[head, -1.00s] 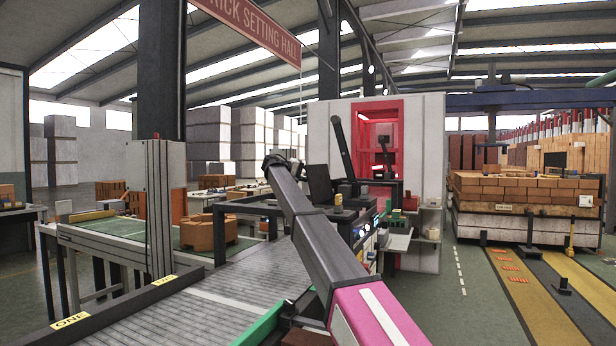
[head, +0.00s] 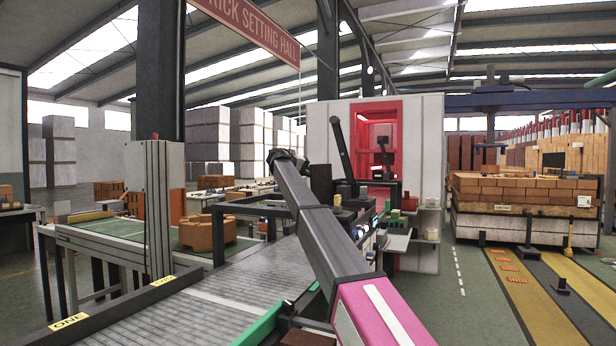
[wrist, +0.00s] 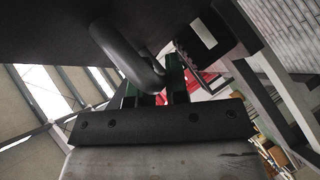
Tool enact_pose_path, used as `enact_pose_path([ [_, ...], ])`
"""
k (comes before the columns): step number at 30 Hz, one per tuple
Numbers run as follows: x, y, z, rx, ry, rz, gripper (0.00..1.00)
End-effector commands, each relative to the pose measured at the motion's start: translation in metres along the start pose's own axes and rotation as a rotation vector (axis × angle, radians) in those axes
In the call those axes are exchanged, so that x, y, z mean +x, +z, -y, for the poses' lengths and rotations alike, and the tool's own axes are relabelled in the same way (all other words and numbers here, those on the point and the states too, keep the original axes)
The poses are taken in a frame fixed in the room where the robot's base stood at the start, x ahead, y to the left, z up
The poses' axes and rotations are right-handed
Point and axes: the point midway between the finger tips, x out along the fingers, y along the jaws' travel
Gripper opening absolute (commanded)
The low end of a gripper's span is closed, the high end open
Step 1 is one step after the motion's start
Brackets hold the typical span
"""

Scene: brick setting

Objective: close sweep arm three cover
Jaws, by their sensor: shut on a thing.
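In the wrist view my gripper (wrist: 156,84) is shut on a rounded dark grey handle (wrist: 120,55). The handle is a bent bar fixed to a broad dark panel (wrist: 55,28), which looks like the cover and fills the top left of that view. The exact contact between the fingers and the bar is partly hidden. In the head view my arm crosses the middle and hides the gripper and the handle. A dark panel (head: 320,180) shows just behind the arm; I cannot tell if it is the same cover.
A roller conveyor (head: 215,300) with green edging runs below my arm. A dark frame (head: 250,209) stands over it. Small items sit on a bench (head: 398,240) to the right. The green floor (head: 440,300) at right is open, and brick stacks (head: 520,188) stand beyond.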

Motion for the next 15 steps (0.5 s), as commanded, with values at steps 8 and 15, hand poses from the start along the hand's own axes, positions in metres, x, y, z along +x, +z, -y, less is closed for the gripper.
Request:
enact_pose_path([
  [8,0.019,0.019,-0.029,0.174,-0.179,0.002,0.00],
  [15,0.039,0.039,-0.046,0.333,-0.345,0.003,0.00],
])
